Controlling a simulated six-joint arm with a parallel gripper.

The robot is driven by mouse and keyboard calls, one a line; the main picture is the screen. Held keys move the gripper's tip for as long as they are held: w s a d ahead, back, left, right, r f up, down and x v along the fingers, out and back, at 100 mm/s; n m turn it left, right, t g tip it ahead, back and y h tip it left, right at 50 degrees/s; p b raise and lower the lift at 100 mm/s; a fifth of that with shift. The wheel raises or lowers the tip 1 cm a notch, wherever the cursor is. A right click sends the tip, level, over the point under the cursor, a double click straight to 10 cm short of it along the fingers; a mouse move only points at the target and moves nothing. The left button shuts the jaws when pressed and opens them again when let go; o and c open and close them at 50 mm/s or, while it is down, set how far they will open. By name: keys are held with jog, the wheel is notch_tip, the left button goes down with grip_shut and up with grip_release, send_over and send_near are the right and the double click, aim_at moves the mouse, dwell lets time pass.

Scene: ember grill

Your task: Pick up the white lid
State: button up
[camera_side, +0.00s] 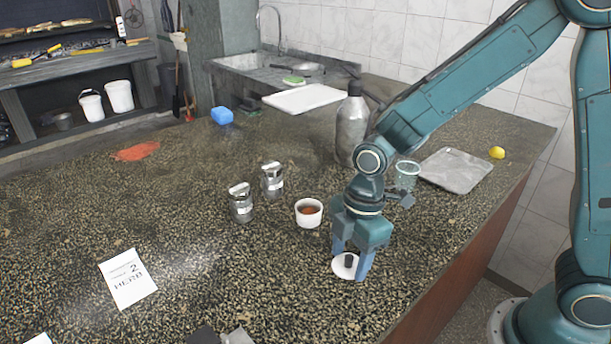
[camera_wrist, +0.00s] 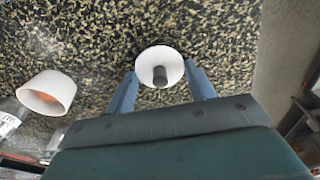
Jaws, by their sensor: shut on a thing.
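The white lid (camera_side: 341,265) is a round disc with a dark upright knob, at the front right of the speckled counter. It also shows in the wrist view (camera_wrist: 152,60), between the two blue fingers. My gripper (camera_side: 352,268) points down over the lid, with a finger on either side of it. In the wrist view my gripper (camera_wrist: 162,88) has its fingertips close against the lid's left and right edges. It is shut on the lid. Whether the lid rests on the counter or is slightly raised, I cannot tell.
A white bowl with red-brown contents (camera_side: 309,213) stands just behind my gripper. Two metal shakers (camera_side: 241,203) (camera_side: 272,181) stand left of it. A grey bottle (camera_side: 352,125) and a greenish glass (camera_side: 406,176) stand farther back. A paper card (camera_side: 128,278) lies left; the counter between is clear.

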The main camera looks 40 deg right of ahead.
aim_at(350, 255)
notch_tip(350, 255, up, 20)
jog(key=shift+f, duration=0.15)
dwell(0.5)
dwell(0.5)
jog(key=w+d+f, duration=0.2)
jog(key=w+f, duration=0.2)
jog(key=w, duration=0.3)
jog(key=w+d+f+m, duration=0.1)
jog(key=w+d+f, duration=0.1)
jog(key=w+f, duration=0.3)
jog(key=w, duration=0.3)
jog(key=shift+f, duration=0.25)
jog(key=shift+f, duration=2.95)
jog(key=shift+f, duration=0.2)
